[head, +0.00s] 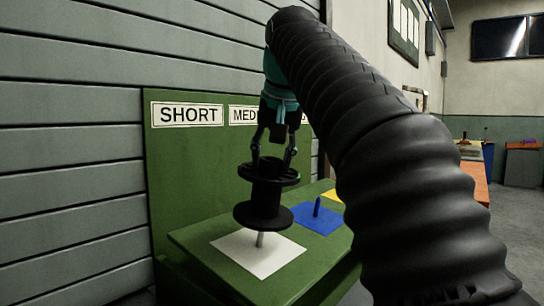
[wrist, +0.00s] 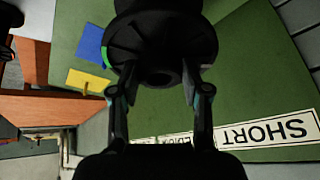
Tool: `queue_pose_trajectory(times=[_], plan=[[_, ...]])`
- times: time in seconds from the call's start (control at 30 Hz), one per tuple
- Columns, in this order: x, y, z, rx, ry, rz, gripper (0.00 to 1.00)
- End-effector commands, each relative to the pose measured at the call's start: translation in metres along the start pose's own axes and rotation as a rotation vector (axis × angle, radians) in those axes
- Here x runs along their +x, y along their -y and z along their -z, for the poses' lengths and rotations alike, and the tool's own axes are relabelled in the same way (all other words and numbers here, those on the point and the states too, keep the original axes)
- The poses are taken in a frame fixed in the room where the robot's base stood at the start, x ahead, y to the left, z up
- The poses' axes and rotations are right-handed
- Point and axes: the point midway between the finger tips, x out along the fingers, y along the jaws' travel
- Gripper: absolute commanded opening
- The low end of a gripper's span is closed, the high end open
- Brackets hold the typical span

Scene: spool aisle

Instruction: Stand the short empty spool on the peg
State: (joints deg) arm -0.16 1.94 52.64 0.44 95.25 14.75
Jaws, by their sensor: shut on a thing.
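A black spool (head: 264,197) hangs upright in my gripper (head: 272,163) in the head view. The gripper is shut on its upper end, with fingers on both sides. The spool is over the white square (head: 268,262) below the SHORT sign (head: 187,114). A pale peg (head: 260,240) stands on that square. Its lower part shows under the spool's bottom flange; its top is hidden, so I cannot tell whether it enters the spool. In the wrist view the spool (wrist: 160,40) fills the top middle, between and beyond the fingers (wrist: 158,95).
A blue square (head: 322,220) with a blue peg (head: 317,206) is to the right, with a yellow square (head: 331,195) behind it. The green backboard (head: 210,180) rises close behind. A MEDIUM sign (head: 243,116) is partly hidden by my arm. The orange bench (wrist: 62,110) shows in the wrist view.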

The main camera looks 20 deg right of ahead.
Motion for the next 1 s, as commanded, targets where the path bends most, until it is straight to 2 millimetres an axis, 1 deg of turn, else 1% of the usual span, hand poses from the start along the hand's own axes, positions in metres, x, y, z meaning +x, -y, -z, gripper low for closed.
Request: queue_pose_trajectory(times=[0.73,1.0], plan=[[-0.0004,-0.0002,-0.0003,0.0,0.0,0.0,0.0],[0.0037,-0.0002,-0.0021,0.0,0.0,0.0,0.0]])
